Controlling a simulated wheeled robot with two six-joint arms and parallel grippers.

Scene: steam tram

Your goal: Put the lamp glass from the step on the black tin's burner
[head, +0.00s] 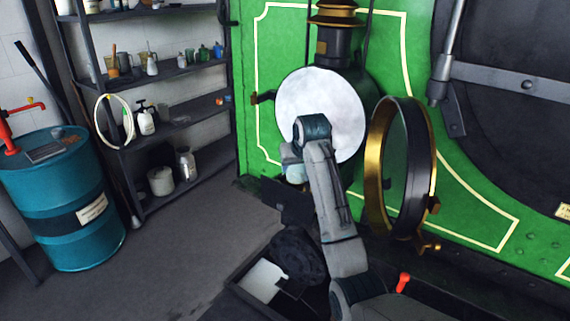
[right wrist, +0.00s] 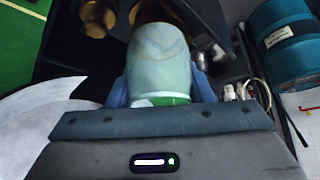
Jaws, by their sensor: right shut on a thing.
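My right gripper (head: 294,163) is in front of the lower edge of a large white disc, largely hidden behind my own wrist. In the right wrist view its blue fingers (right wrist: 160,86) are shut on the lamp glass (right wrist: 158,58), a pale green translucent piece with a rounded far end. A little of the glass (head: 297,174) shows below the wrist in the head view. A black block (head: 283,198) stands just below it; I cannot tell whether this is the tin. Brass parts (right wrist: 98,17) lie beyond the glass; I cannot make out the burner. My left gripper is out of view.
The white disc (head: 310,95) sits in a dark lamp housing on the green tram front. A brass-rimmed round door (head: 377,165) stands open right of my arm. A teal drum (head: 60,195) and loaded shelves (head: 180,125) stand left; floor between is clear.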

